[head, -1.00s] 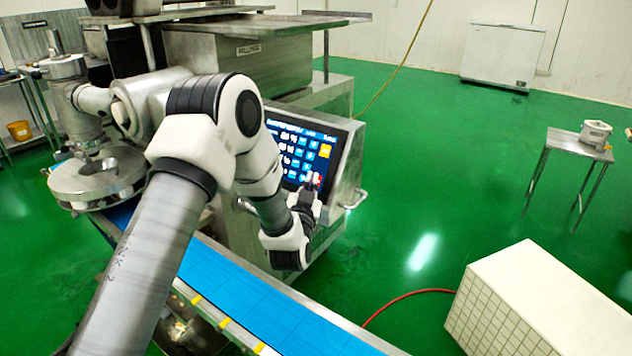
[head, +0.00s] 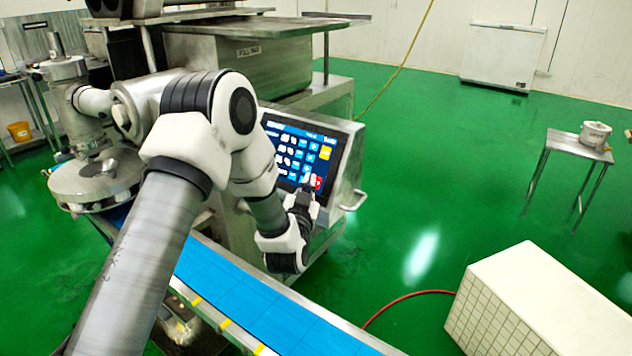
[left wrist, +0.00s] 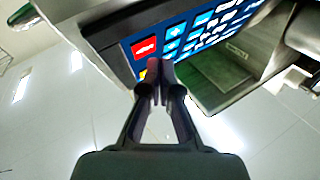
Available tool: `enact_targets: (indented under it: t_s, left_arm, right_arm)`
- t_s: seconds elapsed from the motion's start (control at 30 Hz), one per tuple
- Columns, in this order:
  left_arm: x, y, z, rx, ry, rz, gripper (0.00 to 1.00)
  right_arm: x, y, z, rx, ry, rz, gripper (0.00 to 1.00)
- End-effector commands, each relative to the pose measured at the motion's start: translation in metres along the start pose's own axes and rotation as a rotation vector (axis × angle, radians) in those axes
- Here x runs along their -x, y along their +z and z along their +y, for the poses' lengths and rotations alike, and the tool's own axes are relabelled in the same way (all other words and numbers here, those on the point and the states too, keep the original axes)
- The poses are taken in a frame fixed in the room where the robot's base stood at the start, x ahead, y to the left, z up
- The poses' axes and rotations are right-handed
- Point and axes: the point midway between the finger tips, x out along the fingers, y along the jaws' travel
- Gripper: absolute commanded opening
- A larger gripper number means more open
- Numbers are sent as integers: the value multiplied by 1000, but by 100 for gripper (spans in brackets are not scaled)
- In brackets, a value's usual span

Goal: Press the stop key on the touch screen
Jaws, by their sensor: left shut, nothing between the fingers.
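The touch screen (head: 290,152) sits on the front of the machine, lit blue with rows of keys. A red key (head: 318,183) shows at its lower right, below a yellow key (head: 326,153); its label is too small to read. My left gripper (head: 308,189) is shut and empty, with its tips just left of and below the red key. In the left wrist view, the shut fingertips (left wrist: 160,68) overlap the screen's edge near the yellow key, and the red key (left wrist: 145,47) is clear above them. I cannot tell whether the tips touch the screen. My right gripper is out of view.
A blue conveyor belt (head: 250,300) runs below my left arm. A metal handle (head: 355,201) sticks out at the right of the screen housing. A white box (head: 540,300) stands at the lower right, and a small table (head: 575,147) beyond it.

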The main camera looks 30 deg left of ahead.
Motion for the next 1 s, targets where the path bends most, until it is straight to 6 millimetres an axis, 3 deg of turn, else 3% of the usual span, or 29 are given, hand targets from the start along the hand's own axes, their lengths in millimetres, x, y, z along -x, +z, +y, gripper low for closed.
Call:
enact_targets:
  t_s: [0.27,0.73,1.0]
  left_arm:
    - [1,-2,-1,0,0,0,0]
    - [32,-25,-24,1,-1,-1,0]
    - [35,-25,-25,0,0,0,0]
  right_arm:
    - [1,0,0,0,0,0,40]
    - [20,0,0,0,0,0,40]
    - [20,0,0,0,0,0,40]
